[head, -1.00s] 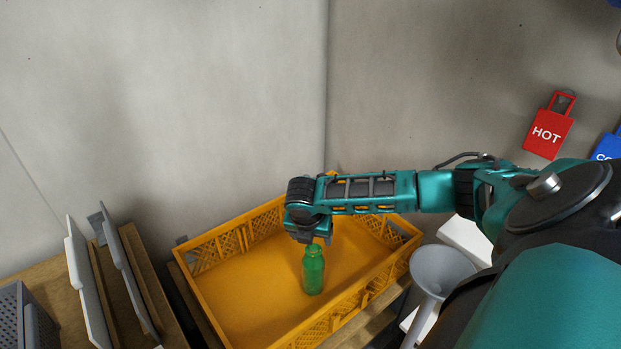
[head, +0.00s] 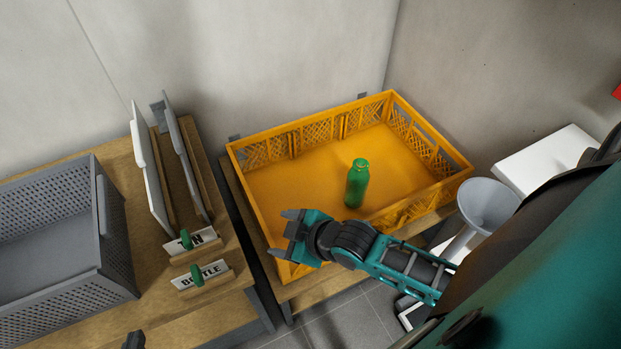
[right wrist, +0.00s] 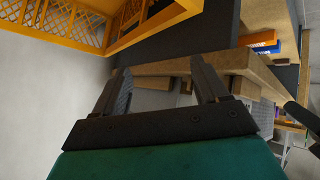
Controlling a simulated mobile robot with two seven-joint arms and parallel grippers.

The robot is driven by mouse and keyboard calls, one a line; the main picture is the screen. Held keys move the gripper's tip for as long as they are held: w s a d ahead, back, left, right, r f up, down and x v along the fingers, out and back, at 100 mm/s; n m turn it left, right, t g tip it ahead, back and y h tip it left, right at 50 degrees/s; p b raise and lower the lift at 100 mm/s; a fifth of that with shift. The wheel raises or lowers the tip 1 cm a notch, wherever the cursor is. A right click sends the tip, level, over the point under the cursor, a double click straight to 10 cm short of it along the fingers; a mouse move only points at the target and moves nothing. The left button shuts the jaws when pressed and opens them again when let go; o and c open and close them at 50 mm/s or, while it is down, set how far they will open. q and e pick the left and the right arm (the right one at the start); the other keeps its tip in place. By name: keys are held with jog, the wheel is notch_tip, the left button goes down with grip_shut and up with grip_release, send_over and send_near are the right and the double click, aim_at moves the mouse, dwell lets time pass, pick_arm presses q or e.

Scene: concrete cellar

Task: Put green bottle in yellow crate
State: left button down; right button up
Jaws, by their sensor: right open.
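The green bottle (head: 357,184) stands upright inside the yellow crate (head: 300,255), on its floor right of the middle, touched by no gripper. My right gripper (head: 283,233) is open and empty at the crate's near left side, apart from the bottle. In the right wrist view its two fingers (right wrist: 158,68) are spread with nothing between them. Part of the yellow crate (right wrist: 95,35) shows at that view's upper left; the bottle does not show there. A dark tip of my left gripper (head: 133,341) shows at the bottom edge of the head view; its jaws are cut off.
A grey perforated crate (head: 60,290) stands on the wooden table at left. White boards (head: 148,170) stand in a rack behind small signs (head: 200,275), one reading BOTTLE. A grey funnel (head: 488,203) and a white box (head: 545,160) are right of the yellow crate.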

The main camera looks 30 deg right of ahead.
jog(key=s+d+m, duration=0.1)
jog(key=m, duration=0.1)
jog(key=s+m+t+h, duration=0.1)
jog(key=s+m, duration=0.1)
jog(key=s+d+m+t, duration=0.1)
jog(key=s+m, duration=0.1)
jog(key=shift+d+r+m+h, duration=0.1)
jog(key=shift+d+m+h, duration=0.2)
jog(key=shift+d, duration=0.05)
